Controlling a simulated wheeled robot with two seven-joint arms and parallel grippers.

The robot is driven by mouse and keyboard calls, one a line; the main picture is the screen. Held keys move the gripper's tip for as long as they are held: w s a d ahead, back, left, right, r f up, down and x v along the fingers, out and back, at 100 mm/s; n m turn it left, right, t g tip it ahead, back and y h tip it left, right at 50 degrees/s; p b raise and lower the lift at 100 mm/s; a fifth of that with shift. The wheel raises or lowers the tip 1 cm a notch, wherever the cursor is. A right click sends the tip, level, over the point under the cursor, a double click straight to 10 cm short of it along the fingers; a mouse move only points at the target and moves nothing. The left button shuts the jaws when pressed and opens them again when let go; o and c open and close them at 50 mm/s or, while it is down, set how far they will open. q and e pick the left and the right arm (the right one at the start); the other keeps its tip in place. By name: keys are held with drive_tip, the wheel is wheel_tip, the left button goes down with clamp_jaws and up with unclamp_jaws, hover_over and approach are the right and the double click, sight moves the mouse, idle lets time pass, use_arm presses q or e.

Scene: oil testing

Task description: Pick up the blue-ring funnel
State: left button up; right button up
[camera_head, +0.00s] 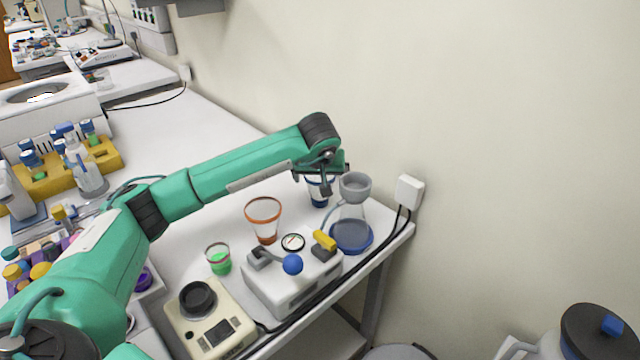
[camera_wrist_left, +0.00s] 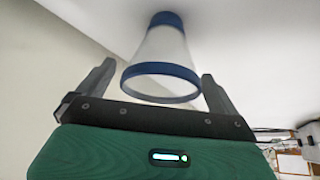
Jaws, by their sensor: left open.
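The blue-ring funnel (camera_head: 319,199) stands on the white bench, partly hidden behind my left gripper (camera_head: 326,184) in the head view. In the left wrist view the funnel (camera_wrist_left: 163,50) is a clear cone with a wide blue rim and a smaller blue end. My left gripper (camera_wrist_left: 157,75) is open. Its two dark fingers show on either side of the funnel, with visible gaps, and are not closed on it. My right gripper is not in view.
An orange-rimmed funnel (camera_head: 263,218) stands left of the blue one. A flask with a blue base (camera_head: 352,236) stands close on its right. A white device (camera_head: 290,285) with a blue knob is in front. A green-filled cup (camera_head: 219,260) and the wall (camera_head: 480,110) are nearby.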

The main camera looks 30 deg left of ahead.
use_arm(q)
drive_tip(key=shift+w+a+f, duration=0.15)
drive_tip(key=shift+w+f, duration=0.1)
drive_tip(key=shift+f, duration=0.25)
drive_tip(key=c, duration=1)
drive_tip(key=shift+c, duration=0.4)
drive_tip(key=shift+r, duration=0.1)
